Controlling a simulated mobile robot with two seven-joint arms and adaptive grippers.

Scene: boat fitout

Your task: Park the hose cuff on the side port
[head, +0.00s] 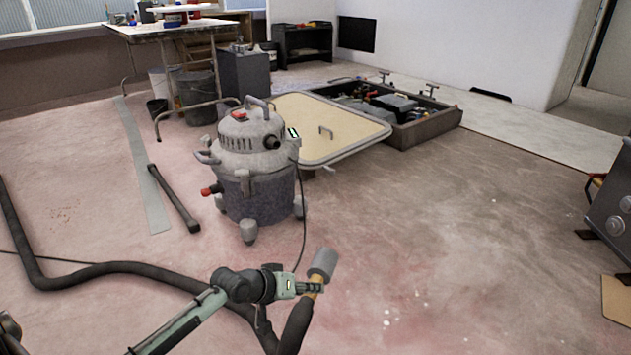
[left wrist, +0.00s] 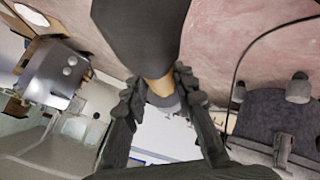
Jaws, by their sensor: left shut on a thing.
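The hose cuff (head: 323,262) is a grey cylinder with a yellow-orange band at the end of a black hose (head: 296,325). My left gripper (head: 312,287) is shut on it around the band, above the floor, with the cuff end pointing up. In the left wrist view the fingers (left wrist: 160,92) close on both sides of the yellow band (left wrist: 158,84). The grey shop vacuum (head: 254,165) stands beyond, apart from the cuff. A dark round stub (head: 272,143) on its upper body looks like the side port. My right gripper is not in view.
The hose loops left across the floor. A black tube (head: 174,199) lies left of the vacuum. Behind it are a beige hatch panel (head: 315,122) and an open floor box (head: 430,127). A grey machine (head: 612,205) stands at the right edge. The floor at centre right is clear.

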